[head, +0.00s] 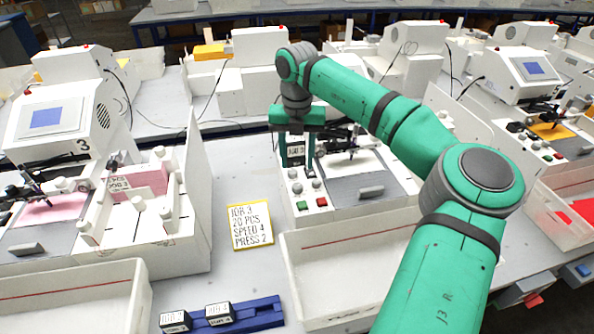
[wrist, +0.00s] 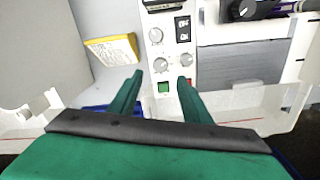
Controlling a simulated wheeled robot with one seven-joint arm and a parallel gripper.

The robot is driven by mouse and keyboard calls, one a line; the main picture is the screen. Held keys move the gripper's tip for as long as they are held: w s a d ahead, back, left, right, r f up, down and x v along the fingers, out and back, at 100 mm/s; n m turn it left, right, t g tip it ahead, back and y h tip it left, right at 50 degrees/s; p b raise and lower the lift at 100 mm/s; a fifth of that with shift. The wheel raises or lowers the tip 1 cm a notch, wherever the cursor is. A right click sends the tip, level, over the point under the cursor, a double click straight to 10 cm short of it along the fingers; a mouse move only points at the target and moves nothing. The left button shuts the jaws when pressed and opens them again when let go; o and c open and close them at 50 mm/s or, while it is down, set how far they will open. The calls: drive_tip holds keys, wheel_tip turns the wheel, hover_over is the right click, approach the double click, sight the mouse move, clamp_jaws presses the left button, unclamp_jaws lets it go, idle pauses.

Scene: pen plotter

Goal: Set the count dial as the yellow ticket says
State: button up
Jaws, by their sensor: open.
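The yellow ticket (head: 250,227) lies on the table left of the middle plotter and reads JOB 3, 20 PCS, SPEED 4, PRESS 2. It also shows in the wrist view (wrist: 112,50). The plotter's control panel (wrist: 174,48) carries several grey knobs, small black displays (wrist: 183,29), a green button (wrist: 165,87) and a red button (wrist: 186,83). My gripper (head: 297,165) is open above this panel, fingers pointing down. In the wrist view its fingertips (wrist: 160,76) straddle a lower-left knob (wrist: 161,65) in the picture, with contact unclear. Knob labels and settings are too small to read.
A white tray (head: 345,235) stands in front of the middle plotter. Plotter 3 (head: 60,118) stands at left. Table around the ticket is clear.

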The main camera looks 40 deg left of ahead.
wheel_tip(320, 180, up, 2)
drive_tip(key=shift+r, duration=0.1)
idle(0.6)
